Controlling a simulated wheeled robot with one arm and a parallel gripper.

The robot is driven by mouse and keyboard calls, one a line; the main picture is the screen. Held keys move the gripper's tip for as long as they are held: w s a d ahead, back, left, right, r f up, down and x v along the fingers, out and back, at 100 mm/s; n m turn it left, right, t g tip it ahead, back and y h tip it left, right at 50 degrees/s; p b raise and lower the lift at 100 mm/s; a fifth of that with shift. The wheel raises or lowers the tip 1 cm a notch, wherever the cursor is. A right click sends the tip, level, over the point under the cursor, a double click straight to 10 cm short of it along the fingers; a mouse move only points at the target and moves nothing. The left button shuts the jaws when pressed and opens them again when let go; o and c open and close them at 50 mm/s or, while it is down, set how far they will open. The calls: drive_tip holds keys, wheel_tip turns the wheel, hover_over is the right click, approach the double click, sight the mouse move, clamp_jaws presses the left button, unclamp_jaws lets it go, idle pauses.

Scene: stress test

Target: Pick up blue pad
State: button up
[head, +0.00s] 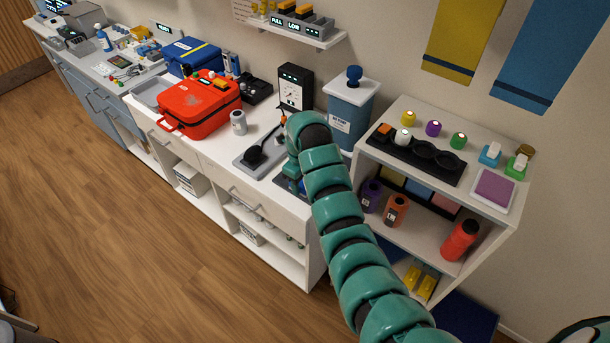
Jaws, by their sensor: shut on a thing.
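My teal segmented arm reaches from the bottom right to the white counter. My gripper (294,174) points down at the counter's right end, over a small dark tray (281,183). A bit of blue (302,184) shows at the fingertips. It looks like the blue pad, and my gripper is shut on it. My arm hides most of the fingers and the pad, so I cannot tell whether the pad still touches the tray. Another flat blue panel (418,188) stands inside the right shelf unit, between a yellow and a pink one.
A blue-grey lidded bin (350,115) and a black gauge box (294,88) stand close behind my gripper. A grey tray (250,158) with a black ladle-like tool lies to the left, with a red case (200,105) beyond. The shelf unit (485,225) stands right of my arm.

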drive_tip(key=s+a+r+p, duration=0.3)
drive_tip(key=s+a+p, duration=0.1)
drive_tip(key=s+p, duration=0.3)
drive_tip(key=shift+s+a+r, duration=0.25)
drive_tip(key=shift+s+r, duration=0.1)
drive_tip(key=shift+r, duration=0.05)
